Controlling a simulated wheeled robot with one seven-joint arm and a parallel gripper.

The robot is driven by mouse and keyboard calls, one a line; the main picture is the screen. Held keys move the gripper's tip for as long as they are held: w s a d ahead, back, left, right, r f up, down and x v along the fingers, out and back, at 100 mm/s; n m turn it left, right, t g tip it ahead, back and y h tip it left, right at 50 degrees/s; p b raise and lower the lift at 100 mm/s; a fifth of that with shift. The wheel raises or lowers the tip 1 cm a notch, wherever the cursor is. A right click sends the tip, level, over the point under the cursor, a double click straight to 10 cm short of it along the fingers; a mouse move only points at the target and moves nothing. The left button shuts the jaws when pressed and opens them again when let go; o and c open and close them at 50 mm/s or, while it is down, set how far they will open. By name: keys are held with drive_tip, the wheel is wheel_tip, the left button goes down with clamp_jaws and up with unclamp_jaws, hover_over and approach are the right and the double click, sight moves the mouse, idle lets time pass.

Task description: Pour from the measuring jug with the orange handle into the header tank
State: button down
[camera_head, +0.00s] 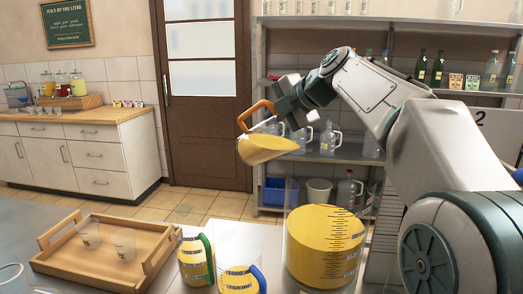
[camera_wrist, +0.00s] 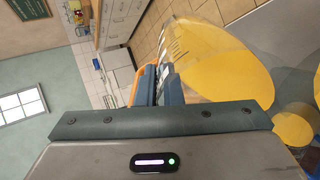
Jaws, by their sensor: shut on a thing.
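The measuring jug (camera_head: 265,149) holds yellow liquid. It hangs well above the counter, tilted, with its orange handle (camera_head: 250,112) up and to the left. My gripper (camera_head: 279,108) is shut on the handle; the wrist view shows its fingers (camera_wrist: 160,86) on it and the jug (camera_wrist: 215,62) beyond. A large clear cylinder with a scale, taken as the header tank (camera_head: 325,245), stands on the counter, filled well up with yellow liquid. The jug is above and to the left of it in the head view. No falling stream shows.
Two jugs of yellow liquid, one with a green handle (camera_head: 196,259) and one with a blue handle (camera_head: 240,279), stand left of the tank. A wooden tray (camera_head: 65,262) with two clear cups is further left. Shelves (camera_head: 345,152) with bottles and jugs stand behind.

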drive_tip(key=shift+s+d+r+b, duration=0.1)
drive_tip(key=shift+s+r+b, duration=0.05)
drive_tip(key=shift+b, duration=0.65)
drive_tip(key=shift+r, duration=0.2)
drive_tip(key=shift+s+d+t+y+b, duration=0.15)
drive_tip(key=shift+t+y+b, duration=0.25)
drive_tip(key=shift+b, duration=0.6)
drive_tip(key=shift+r+b, duration=0.35)
drive_tip(key=shift+b, duration=0.25)
drive_tip(key=shift+s+d+t+y+b, duration=0.15)
drive_tip(key=shift+t+y+b, duration=0.15)
drive_tip(key=shift+b, duration=0.5)
drive_tip(key=shift+r, duration=0.15)
drive_tip(key=shift+b, duration=0.7)
drive_tip(key=shift+s, duration=0.1)
